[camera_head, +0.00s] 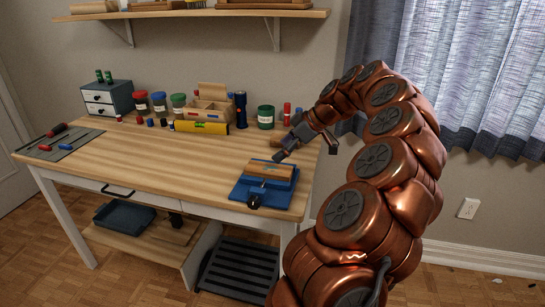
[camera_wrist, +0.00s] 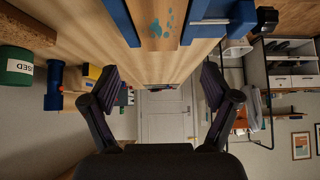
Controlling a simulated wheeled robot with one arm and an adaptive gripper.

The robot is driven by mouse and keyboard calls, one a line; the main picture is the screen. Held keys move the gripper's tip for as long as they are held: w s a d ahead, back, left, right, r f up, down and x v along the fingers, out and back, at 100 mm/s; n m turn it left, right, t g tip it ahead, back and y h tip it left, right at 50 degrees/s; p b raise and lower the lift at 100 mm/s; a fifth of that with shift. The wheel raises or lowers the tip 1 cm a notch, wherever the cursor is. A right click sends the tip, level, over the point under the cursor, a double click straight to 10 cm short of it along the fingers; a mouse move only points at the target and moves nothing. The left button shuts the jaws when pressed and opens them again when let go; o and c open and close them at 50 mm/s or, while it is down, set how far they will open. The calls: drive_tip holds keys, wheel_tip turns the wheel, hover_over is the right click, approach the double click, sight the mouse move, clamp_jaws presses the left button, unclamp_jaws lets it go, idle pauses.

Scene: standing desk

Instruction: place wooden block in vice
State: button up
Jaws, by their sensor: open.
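The blue vice (camera_head: 238,190) stands at the desk's front right corner, its dark handle towards the front. The wooden block (camera_head: 270,169) lies at the top of the vice. In the wrist view, the block (camera_wrist: 160,22), with teal paint spots, sits between the vice's two blue jaws (camera_wrist: 122,20). I cannot tell whether they clamp it. My gripper (camera_head: 285,145) is just behind and above the vice. Part of the vice is cut off in the wrist view.
A brown wooden piece (camera_wrist: 24,27) lies behind my gripper. A yellow level (camera_head: 202,127), a blue flashlight (camera_head: 241,110), a green can (camera_head: 265,117) and several jars line the back. A drawer box (camera_head: 108,97) and a tool mat (camera_head: 75,143) are at left. The middle desktop is clear.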

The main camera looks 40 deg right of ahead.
drive_tip(key=shift+v, duration=2.9)
drive_tip(key=a+f+g, duration=0.1)
drive_tip(key=a+g, duration=0.4)
drive_tip(key=a, duration=2.4)
drive_tip(key=s+a+f+m+g+h, duration=0.2)
drive_tip(key=s+a+f+g, duration=0.1)
drive_tip(key=s+a+f, duration=0.55)
drive_tip(key=s+f+m+g+h, duration=0.1)
drive_tip(key=s+f+m, duration=0.3)
drive_tip(key=s, duration=1)
drive_tip(key=shift+f+g+h, duration=0.4)
drive_tip(key=shift+f+h, duration=0.1)
drive_tip(key=shift+f, duration=0.05)
drive_tip(key=shift+a, duration=0.15)
